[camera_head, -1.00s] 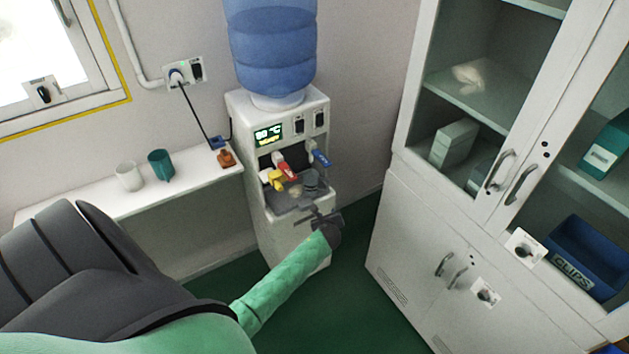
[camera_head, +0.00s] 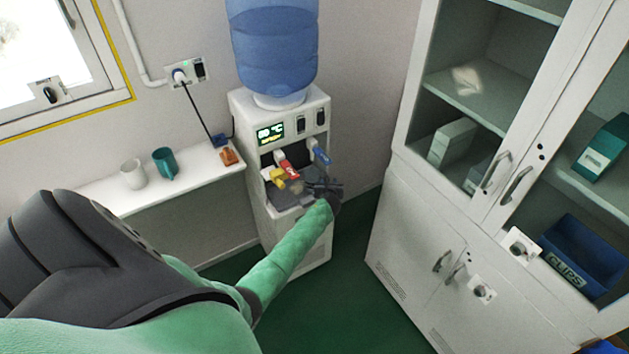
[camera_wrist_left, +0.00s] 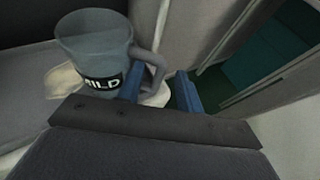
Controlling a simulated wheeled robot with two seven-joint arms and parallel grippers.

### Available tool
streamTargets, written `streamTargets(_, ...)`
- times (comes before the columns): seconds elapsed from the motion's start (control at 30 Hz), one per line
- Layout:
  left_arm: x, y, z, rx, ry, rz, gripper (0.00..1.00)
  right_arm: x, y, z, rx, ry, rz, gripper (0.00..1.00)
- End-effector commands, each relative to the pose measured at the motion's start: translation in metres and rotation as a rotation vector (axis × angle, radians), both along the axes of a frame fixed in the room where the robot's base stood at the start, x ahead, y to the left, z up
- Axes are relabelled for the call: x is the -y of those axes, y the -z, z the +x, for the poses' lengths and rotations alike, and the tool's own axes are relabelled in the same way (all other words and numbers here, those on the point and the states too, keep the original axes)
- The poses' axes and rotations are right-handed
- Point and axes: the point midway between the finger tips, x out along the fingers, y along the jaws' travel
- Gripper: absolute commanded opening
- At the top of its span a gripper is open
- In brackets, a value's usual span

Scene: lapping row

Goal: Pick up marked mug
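A grey-blue mug (camera_wrist_left: 92,50) with a dark label, on which "ILD" can be read, stands upright in the left wrist view. Its handle (camera_wrist_left: 152,65) points right toward my left gripper. My left gripper (camera_head: 322,187) is at the dispenser's tray bay in the head view and largely hides the mug there. In the left wrist view its two blue fingertips (camera_wrist_left: 161,88) are apart, with the handle's outer side between or just beyond them. I cannot tell whether they touch it. My right gripper is not in view.
The water dispenser (camera_head: 285,235) has yellow, red and blue taps (camera_head: 288,169) above the bay. A white mug (camera_head: 132,175) and a teal mug (camera_head: 165,164) stand on the shelf (camera_head: 205,172) at left. A white cabinet (camera_head: 412,230) stands close on the right.

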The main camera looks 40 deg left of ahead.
Motion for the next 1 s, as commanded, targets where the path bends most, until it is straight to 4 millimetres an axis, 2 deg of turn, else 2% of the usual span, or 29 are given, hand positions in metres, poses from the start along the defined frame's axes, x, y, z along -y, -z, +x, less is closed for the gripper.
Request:
streamTargets(0.13,-0.0081,0.0050,0.0108,0.000,-0.002,0.000,0.36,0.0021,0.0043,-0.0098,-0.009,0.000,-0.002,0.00)
streamTargets(0.47,-0.0102,0.0074,0.0140,0.000,-0.001,0.000,0.36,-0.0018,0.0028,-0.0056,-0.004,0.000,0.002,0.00)
streamTargets(0.67,-0.0103,0.0073,0.0139,0.000,-0.001,0.000,0.01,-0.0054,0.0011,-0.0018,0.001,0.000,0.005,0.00)
streamTargets(1.0,-0.0104,0.0069,0.0139,0.001,-0.001,0.001,0.00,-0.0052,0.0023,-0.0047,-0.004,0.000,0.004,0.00)
